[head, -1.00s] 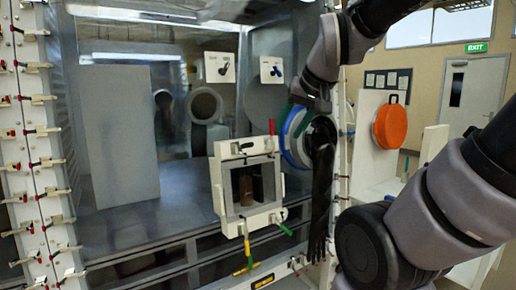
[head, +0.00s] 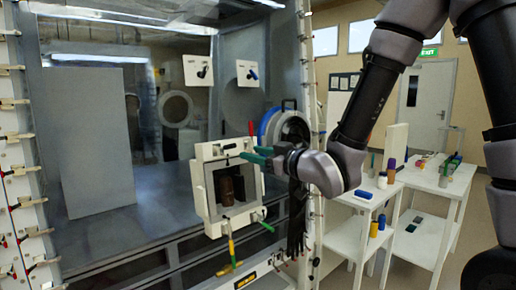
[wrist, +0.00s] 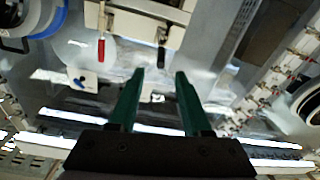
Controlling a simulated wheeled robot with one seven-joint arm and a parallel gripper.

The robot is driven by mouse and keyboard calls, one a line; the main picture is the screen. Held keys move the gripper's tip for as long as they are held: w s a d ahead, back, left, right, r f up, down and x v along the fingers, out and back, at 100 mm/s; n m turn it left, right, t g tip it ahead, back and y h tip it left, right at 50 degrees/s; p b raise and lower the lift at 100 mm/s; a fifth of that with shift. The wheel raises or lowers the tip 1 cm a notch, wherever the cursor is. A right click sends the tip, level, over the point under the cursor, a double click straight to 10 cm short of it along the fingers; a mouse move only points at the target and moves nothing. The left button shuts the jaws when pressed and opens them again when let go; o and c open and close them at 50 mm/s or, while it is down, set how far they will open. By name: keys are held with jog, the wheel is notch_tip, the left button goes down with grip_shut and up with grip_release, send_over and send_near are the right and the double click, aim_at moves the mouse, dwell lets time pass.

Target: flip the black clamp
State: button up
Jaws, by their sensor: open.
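The black clamp (wrist: 161,57) is on the edge of the white square frame (wrist: 135,10); its dark handle shows in the wrist view just beyond the gap between my fingertips. In the head view the clamp (head: 229,147) is a small dark piece at the top of the white frame (head: 205,152). My gripper (wrist: 160,73) is open and empty, with green fingers on either side of the line to the handle. In the head view my gripper (head: 250,154) is at the frame's upper right corner. Contact with the clamp cannot be told.
A red-handled clamp (wrist: 101,48) stands close beside the black one. Green (head: 266,226) and yellow (head: 231,252) handles are below the frame. A blue-rimmed round port (head: 268,124) is right of it. White shelves (head: 420,180) with small items stand at right.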

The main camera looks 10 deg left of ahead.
aim_at(230, 147)
jog(key=x, duration=1)
jog(key=shift+a+r, duration=0.1)
jog(key=shift+a, duration=0.15)
grip_shut()
dwell(1.1)
